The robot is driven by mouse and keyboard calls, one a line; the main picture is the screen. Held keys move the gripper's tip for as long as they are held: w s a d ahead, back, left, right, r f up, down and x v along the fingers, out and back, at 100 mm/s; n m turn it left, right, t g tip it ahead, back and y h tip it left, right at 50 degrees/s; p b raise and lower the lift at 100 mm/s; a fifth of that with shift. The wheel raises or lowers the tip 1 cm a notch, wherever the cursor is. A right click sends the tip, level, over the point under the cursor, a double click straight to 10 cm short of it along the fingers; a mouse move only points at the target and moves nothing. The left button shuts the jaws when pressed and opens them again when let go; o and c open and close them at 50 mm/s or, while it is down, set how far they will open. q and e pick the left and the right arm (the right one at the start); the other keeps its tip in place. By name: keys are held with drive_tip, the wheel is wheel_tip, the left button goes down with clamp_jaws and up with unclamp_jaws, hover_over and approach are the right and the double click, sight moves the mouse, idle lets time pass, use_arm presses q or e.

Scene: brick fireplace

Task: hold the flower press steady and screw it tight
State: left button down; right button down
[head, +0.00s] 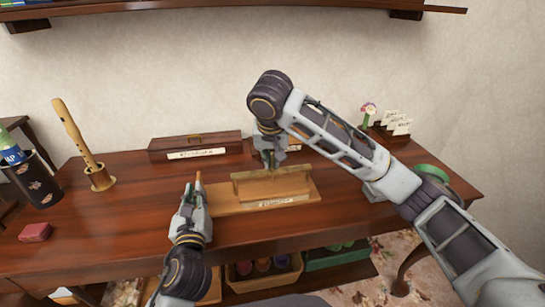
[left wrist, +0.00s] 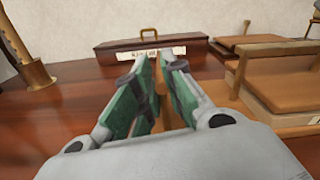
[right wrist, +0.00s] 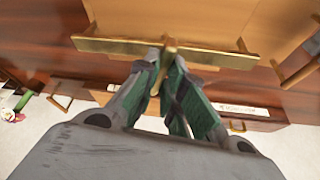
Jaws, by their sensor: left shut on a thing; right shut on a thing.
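The flower press (head: 222,197) lies on the desk, a wooden base board with a raised upper block and a brass bar (head: 285,173) across its top. My left gripper (head: 196,190) is at the press's left end, shut on a light wooden upright part of it; this also shows between the fingers in the left wrist view (left wrist: 168,72). My right gripper (head: 270,158) reaches down from above, shut on the brass screw (right wrist: 168,42) over the middle of the bar. The fingers hide part of the screw.
A labelled wooden box (head: 170,145) stands behind the press. A recorder (head: 72,132) in a stand, a dark cup (head: 40,185) and a red box (head: 34,232) are at left. A card holder (head: 393,128) is at right. Desk between is clear.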

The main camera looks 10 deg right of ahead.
drive_tip(key=m, duration=0.2)
drive_tip(key=m+h, duration=0.1)
drive_tip(key=m, duration=0.1)
drive_tip(key=m+g+h, duration=0.1)
drive_tip(key=m, duration=0.2)
drive_tip(key=shift+w+a, duration=0.1)
drive_tip(key=shift+a, duration=0.15)
drive_tip(key=m+g, duration=0.1)
drive_tip(key=m, duration=0.2)
drive_tip(key=m+g+h, duration=0.1)
drive_tip(key=m, duration=0.2)
drive_tip(key=shift+w, duration=0.1)
drive_tip(key=shift+m+g, duration=0.3)
drive_tip(key=shift+m, duration=0.1)
use_arm(q)
drive_tip(key=shift+d, duration=0.1)
use_arm(e)
drive_tip(key=c, duration=1.5)
unclamp_jaws()
drive_tip(key=shift+h, duration=0.3)
drive_tip(key=shift+v, duration=5.95)
